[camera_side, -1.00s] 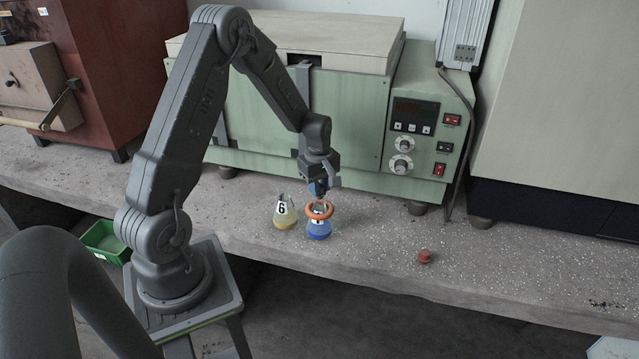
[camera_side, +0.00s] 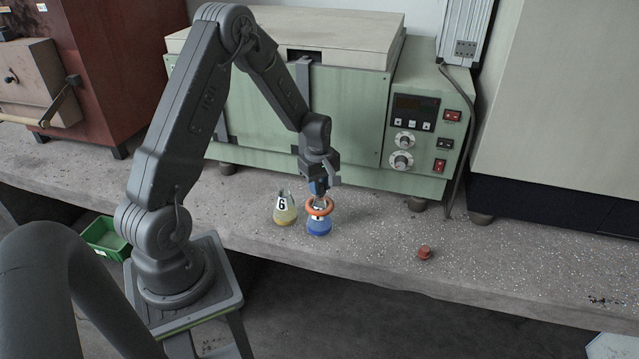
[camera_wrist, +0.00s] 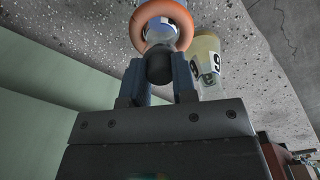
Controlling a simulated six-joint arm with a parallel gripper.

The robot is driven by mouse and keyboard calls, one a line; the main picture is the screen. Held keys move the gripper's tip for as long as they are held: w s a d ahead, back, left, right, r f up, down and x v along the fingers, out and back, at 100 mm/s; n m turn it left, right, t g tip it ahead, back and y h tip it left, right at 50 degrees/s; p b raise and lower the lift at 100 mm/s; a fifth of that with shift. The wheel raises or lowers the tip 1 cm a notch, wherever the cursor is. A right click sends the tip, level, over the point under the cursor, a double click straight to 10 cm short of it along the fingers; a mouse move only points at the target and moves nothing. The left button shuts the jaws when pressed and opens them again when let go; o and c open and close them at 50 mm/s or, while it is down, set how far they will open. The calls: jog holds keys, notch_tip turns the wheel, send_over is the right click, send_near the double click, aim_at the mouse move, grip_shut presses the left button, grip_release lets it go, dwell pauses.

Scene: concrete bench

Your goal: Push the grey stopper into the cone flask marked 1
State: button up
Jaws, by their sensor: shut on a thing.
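My gripper (camera_side: 318,190) points down over the flask with blue liquid (camera_side: 318,228), which has an orange ring (camera_side: 319,207) around its neck. Its label is mostly hidden by the ring in the side view. In the wrist view my gripper (camera_wrist: 158,88) is shut on the dark grey stopper (camera_wrist: 159,66). The stopper is in line with the flask's clear glass neck (camera_wrist: 160,33), inside the orange ring (camera_wrist: 181,14). I cannot tell whether the stopper touches the neck or is in it.
A small red stopper (camera_side: 424,252) lies on the bench to the right. A green oven (camera_side: 350,110) stands behind. The bench between the flasks and the red stopper is clear.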

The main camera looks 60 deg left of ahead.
jog(key=o, duration=1.5)
jog(key=shift+o, duration=0.2)
jog(key=shift+r, duration=0.1)
jog(key=shift+r, duration=4.45)
